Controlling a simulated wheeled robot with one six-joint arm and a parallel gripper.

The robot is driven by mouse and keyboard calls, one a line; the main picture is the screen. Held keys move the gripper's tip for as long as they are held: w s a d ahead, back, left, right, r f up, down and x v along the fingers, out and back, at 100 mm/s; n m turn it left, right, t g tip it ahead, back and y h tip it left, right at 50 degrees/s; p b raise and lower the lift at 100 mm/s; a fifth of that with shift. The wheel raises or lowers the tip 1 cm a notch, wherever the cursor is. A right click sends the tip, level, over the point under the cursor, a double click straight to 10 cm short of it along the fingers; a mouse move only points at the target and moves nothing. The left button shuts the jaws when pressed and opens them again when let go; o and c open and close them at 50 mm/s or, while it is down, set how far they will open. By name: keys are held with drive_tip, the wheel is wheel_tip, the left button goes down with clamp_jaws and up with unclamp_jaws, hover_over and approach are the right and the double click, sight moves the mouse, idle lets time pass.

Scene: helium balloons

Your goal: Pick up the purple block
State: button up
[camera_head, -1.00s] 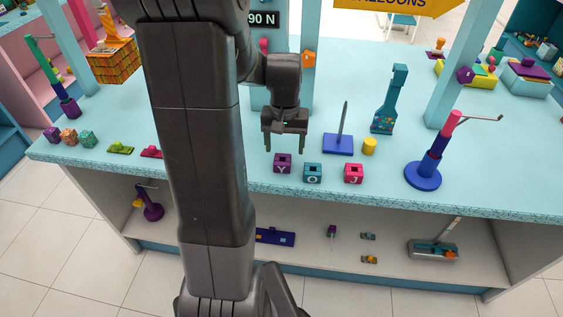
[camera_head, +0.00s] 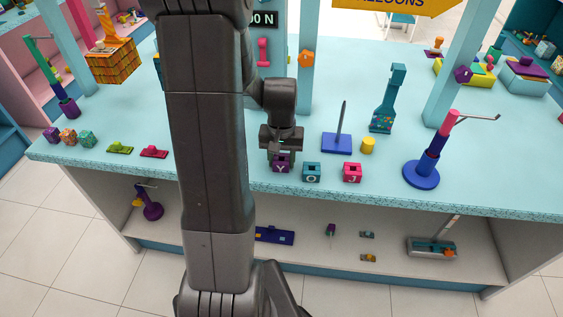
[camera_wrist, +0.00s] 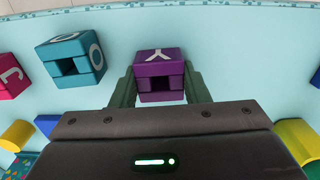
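The purple block (camera_head: 281,164), marked with a white Y, stands on the light blue counter near its front edge. My gripper (camera_head: 281,157) is down over it, with one finger on each side. In the wrist view the purple block (camera_wrist: 160,78) sits between the two dark fingers (camera_wrist: 160,86), which appear to touch its sides. The gripper looks shut on the block, which still appears to rest on the counter. The fingers partly hide its sides.
The teal O block (camera_head: 311,172) stands close on the right, with the pink J block (camera_head: 352,172) beyond it. A yellow cylinder (camera_head: 368,145) and a blue base with a spike (camera_head: 337,143) are behind them. Counter to the block's left is clear as far as a red piece (camera_head: 154,152).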

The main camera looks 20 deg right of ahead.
wheel_tip(320, 180, up, 10)
idle(0.7)
drive_tip(key=shift+o, duration=0.7)
drive_tip(key=shift+c, duration=0.9)
wheel_tip(320, 180, up, 6)
drive_tip(key=p, duration=0.5)
